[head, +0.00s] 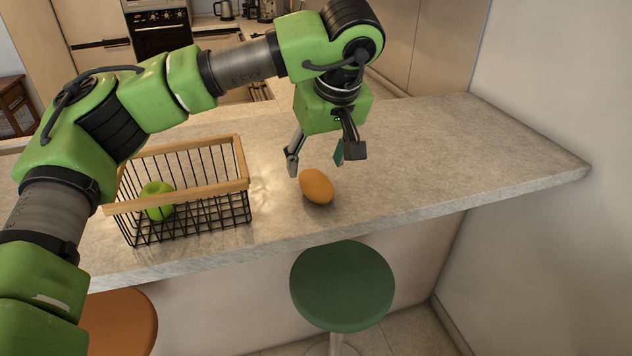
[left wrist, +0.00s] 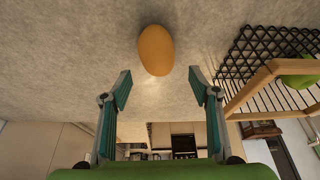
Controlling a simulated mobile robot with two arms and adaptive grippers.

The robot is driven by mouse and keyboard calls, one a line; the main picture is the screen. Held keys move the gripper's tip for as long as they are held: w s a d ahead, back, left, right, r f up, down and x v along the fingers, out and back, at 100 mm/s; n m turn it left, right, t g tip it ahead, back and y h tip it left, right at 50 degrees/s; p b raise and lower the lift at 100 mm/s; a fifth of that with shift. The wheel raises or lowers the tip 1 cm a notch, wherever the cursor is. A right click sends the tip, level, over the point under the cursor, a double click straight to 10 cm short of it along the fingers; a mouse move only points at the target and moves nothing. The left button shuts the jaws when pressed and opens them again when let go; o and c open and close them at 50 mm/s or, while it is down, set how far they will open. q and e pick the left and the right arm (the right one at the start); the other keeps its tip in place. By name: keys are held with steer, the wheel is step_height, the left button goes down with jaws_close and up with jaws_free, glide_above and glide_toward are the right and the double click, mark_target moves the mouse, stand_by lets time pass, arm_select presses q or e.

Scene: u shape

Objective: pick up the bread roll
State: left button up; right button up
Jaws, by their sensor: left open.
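The bread roll (head: 316,186) is a smooth orange-brown oval lying on the grey counter, right of the wire basket. In the left wrist view the bread roll (left wrist: 156,50) lies beyond the fingertips, roughly centred between them. My left gripper (head: 319,164) is open and empty, pointing down just above and behind the roll. Its two fingers (left wrist: 160,85) are spread wide in the left wrist view and appear apart from the roll. My right gripper is in neither view.
A black wire basket (head: 240,209) with wooden rims stands left of the roll, holding a green apple (head: 157,199). The counter (head: 450,160) is clear to the right. A green stool (head: 342,287) and an orange stool (head: 120,320) stand at the front edge.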

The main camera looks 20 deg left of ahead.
mark_target(317, 177)
arm_select(q)
steer(key=shift+w+a+f, duration=0.1)
steer(key=shift+f, duration=0.2)
steer(key=shift+f+p, duration=0.5)
steer(key=shift+f, duration=0.1)
steer(key=x, duration=0.1)
steer(key=p+x, duration=0.1)
steer(key=x, duration=0.1)
steer(key=shift+w+f+p, duration=0.1)
steer(key=shift+f+p, duration=0.2)
steer(key=shift+w+f, duration=0.15)
steer(key=shift+f, duration=0.2)
steer(key=shift+f+b, duration=0.2)
steer(key=shift+b, duration=0.15)
steer(key=c, duration=1.2)
